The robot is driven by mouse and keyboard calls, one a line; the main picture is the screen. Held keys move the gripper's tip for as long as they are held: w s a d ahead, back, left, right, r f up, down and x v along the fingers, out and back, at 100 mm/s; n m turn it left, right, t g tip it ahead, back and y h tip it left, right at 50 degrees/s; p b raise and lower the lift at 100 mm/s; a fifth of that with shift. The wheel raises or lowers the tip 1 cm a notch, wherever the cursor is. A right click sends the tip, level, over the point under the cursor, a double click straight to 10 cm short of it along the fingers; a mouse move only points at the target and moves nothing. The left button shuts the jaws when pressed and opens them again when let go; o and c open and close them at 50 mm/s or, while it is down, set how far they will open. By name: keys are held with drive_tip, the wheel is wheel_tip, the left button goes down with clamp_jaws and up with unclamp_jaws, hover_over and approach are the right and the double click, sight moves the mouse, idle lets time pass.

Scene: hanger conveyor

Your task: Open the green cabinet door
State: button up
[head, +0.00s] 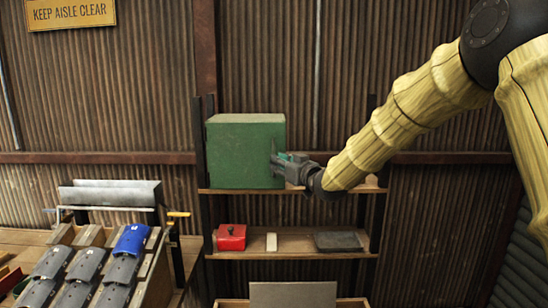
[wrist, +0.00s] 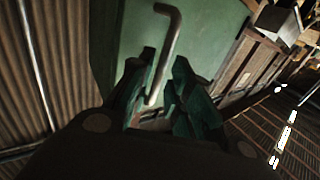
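The green cabinet (head: 235,150) stands on the upper shelf in the head view. Its door, a plain green panel (wrist: 215,35) in the wrist view, looks shut. A bent metal bar handle (wrist: 172,45) sticks out from it. My gripper (head: 279,161) is at the cabinet's right side, at the handle. In the wrist view my gripper's two dark green fingers (wrist: 162,85) are apart, with the lower part of the handle between them. The left finger is close to the bar; whether it touches cannot be told. A gap shows between the bar and the right finger.
The upper shelf (head: 235,191) ends in a dark post on the right. The lower shelf (head: 290,256) holds a red box (head: 231,237), a small pale block (head: 271,242) and a dark flat tray (head: 338,241). A sloped rack with dark and blue pieces (head: 131,239) stands at left.

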sight(274, 174)
drive_tip(key=shift+p+x, duration=0.4)
drive_tip(key=shift+x, duration=1.35)
clamp_jaws()
